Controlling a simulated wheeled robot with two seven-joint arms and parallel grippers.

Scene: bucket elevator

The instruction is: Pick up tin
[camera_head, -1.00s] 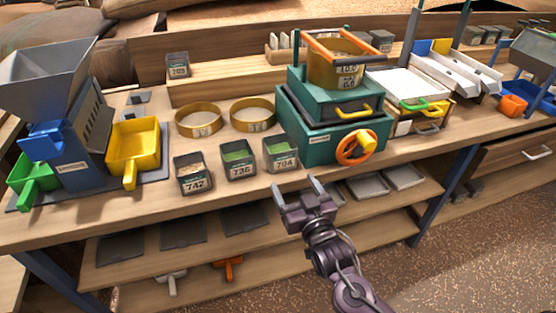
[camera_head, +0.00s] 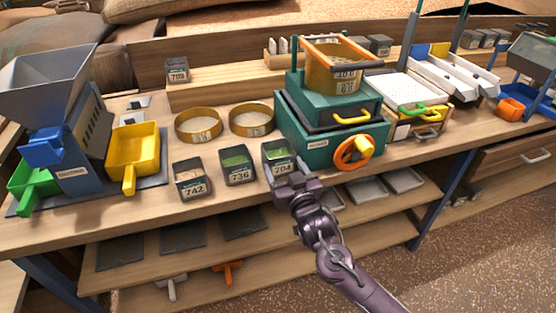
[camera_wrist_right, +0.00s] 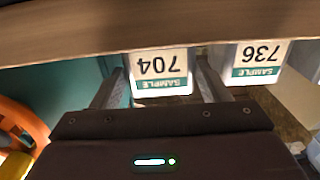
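Tin 704 (camera_head: 280,158) is a small dark open-topped box with a white and green label, upright on the bench just left of the teal machine. My right gripper (camera_head: 289,178) is at its front, low against the bench edge. In the right wrist view, the 704 label (camera_wrist_right: 160,68) appears upside down between the two open fingers (camera_wrist_right: 162,82). A narrow gap seems to show beside the label; finger contact is not clear. Tins 736 (camera_head: 238,164) and 742 (camera_head: 191,179) stand to the left. My left gripper is not in view.
The teal machine (camera_head: 305,139) with its orange handwheel (camera_head: 353,153) stands close on the right of tin 704. Two brass sieve rings (camera_head: 251,119) lie behind the tins. A yellow tray (camera_head: 134,150) is further left. The bench front between tins and edge is clear.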

